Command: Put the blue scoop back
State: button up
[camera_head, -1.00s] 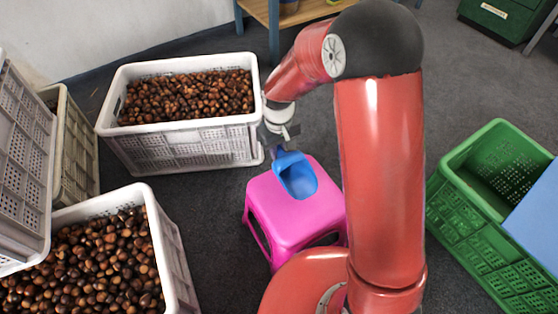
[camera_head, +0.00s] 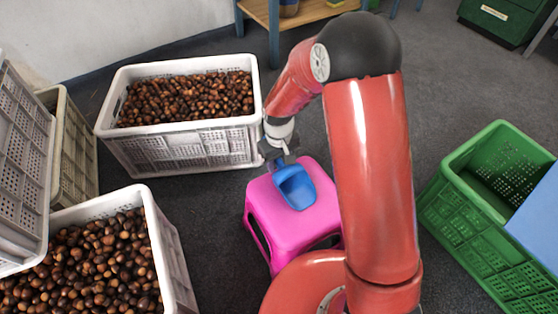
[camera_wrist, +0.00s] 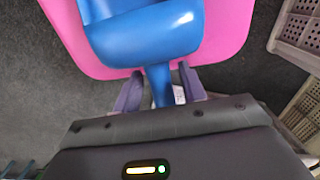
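The blue scoop (camera_head: 296,187) is at the top of the pink stool (camera_head: 285,225), its bowl over the seat. In the wrist view the scoop (camera_wrist: 145,35) has its handle pointing back between my two fingers. My gripper (camera_head: 278,158) is at the stool's far left edge. In the wrist view my gripper (camera_wrist: 160,88) has its fingers apart, one each side of the handle, with a gap showing beside it. The scoop's underside is hidden, so full contact with the seat cannot be seen.
A white crate of chestnuts (camera_head: 185,146) stands behind and left of the stool. Another chestnut crate (camera_head: 172,250) is at the front left. A green crate (camera_head: 470,225) stands at right. A wooden shelf (camera_head: 300,12) is at the back. Grey floor is free between them.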

aim_at(279, 160)
jog(key=shift+r, duration=0.1)
notch_tip(279, 160, up, 12)
jog(key=p, duration=0.2)
jog(key=s+d+r+m+t, duration=0.2)
jog(key=s+d+r, duration=0.25)
jog(key=r, duration=0.25)
jog(key=s+d+r+m+t, duration=0.1)
jog(key=s+d+r, duration=0.3)
jog(key=d+r, duration=0.25)
jog(key=s+d+r+m+t, duration=0.1)
jog(key=s+d+r+m, duration=0.1)
jog(key=s, duration=0.4)
jog(key=s+d+r+m+t, duration=0.1)
jog(key=s+d+r, duration=0.1)
jog(key=s+d, duration=0.2)
jog(key=s, duration=0.2)
jog(key=shift+s+r+m+t, duration=0.3)
jog(key=shift+r+m+t, duration=0.05)
jog(key=shift+m+t, duration=0.05)
